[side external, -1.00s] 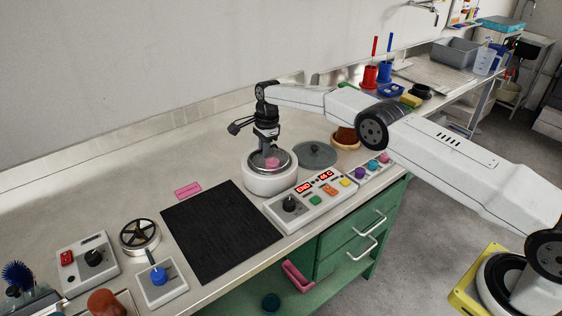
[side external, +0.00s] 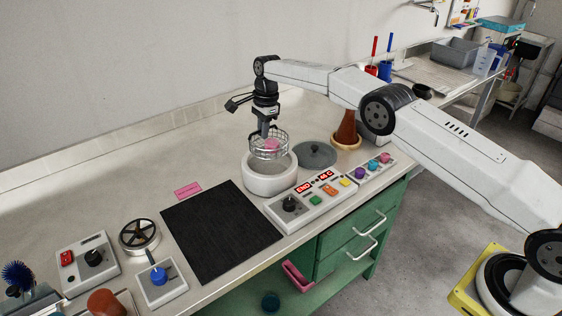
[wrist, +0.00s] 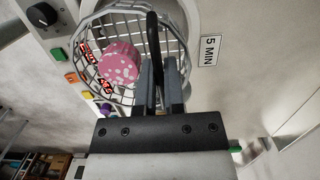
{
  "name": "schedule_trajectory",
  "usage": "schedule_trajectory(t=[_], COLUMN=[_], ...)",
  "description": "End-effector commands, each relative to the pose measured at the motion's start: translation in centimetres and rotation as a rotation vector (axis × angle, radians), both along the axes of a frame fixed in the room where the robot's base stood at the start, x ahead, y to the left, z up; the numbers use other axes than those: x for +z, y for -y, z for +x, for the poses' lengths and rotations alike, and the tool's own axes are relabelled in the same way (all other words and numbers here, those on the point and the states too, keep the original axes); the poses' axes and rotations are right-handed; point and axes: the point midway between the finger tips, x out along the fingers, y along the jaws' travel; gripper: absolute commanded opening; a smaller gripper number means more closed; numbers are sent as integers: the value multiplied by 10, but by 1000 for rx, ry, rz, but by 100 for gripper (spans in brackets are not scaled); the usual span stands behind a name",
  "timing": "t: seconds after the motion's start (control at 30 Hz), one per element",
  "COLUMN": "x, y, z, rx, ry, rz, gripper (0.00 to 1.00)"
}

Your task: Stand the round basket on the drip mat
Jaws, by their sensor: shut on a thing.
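The round wire basket (side external: 258,152) hangs just above the white round oven pot (side external: 270,182), with a pink piece (side external: 272,145) inside it. My gripper (side external: 265,132) is shut on the basket's upright handle. In the wrist view the basket (wrist: 86,28) shows its wire mesh, the pink speckled piece (wrist: 119,64) lies in it, and the jaws (wrist: 160,85) close on the dark handle. The black drip mat (side external: 221,232) lies flat and bare on the bench, to the left of and nearer than the pot.
A grey lid (side external: 314,155) lies right of the pot. A control panel (side external: 310,200) with knob and buttons stands in front. A pink label (side external: 188,190) lies behind the mat. A round black-spoked device (side external: 139,235) and a blue-knobbed box (side external: 160,283) stand left of the mat.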

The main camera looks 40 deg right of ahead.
Motion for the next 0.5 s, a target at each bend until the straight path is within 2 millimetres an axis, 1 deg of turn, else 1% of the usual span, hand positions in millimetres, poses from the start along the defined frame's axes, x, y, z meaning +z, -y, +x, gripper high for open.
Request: schedule_trajectory(t=[0.27, 0.37, 0.5], x=[0, 1, 2], y=[-2, -5, -12], z=[-1, -2, -5], rx=[20, 58, 155], ry=[0, 0, 0], rz=[0, 0, 0], gripper=[0, 0, 0])
